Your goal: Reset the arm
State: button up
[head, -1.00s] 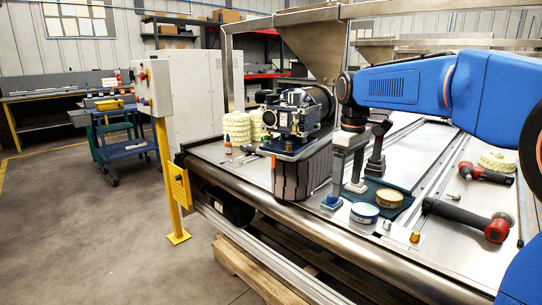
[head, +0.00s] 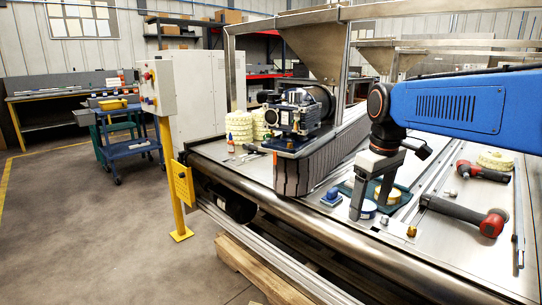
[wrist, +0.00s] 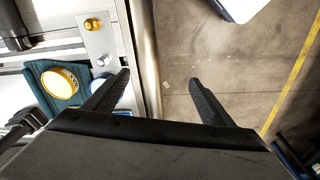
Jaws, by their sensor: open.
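My gripper (head: 371,208) hangs from my blue arm, fingers pointing down, near the front edge of the conveyor frame in the head view. Its two dark fingers are apart with nothing between them. In the wrist view my gripper (wrist: 160,77) is open too, with its fingers straddling the metal edge and bare floor showing between them. A round blue-and-white tin (head: 368,208) is partly hidden behind the fingers.
A blue motor unit (head: 293,115) stands at the frame's left part. A red-and-black tool (head: 470,213) and another red tool (head: 484,172) lie to the right. A yellow post (head: 172,180) stands at the frame's left corner.

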jog(key=s+d+f+m+t, duration=0.1)
jog(key=s+d+f+m, duration=0.1)
jog(key=s+f, duration=0.4)
jog(key=s+d+f+m+t, duration=0.2)
jog(key=s+f+m, duration=0.2)
jog(key=s, duration=1.1)
notch_tip(320, 180, down, 4)
jog(key=shift+s+r, duration=0.2)
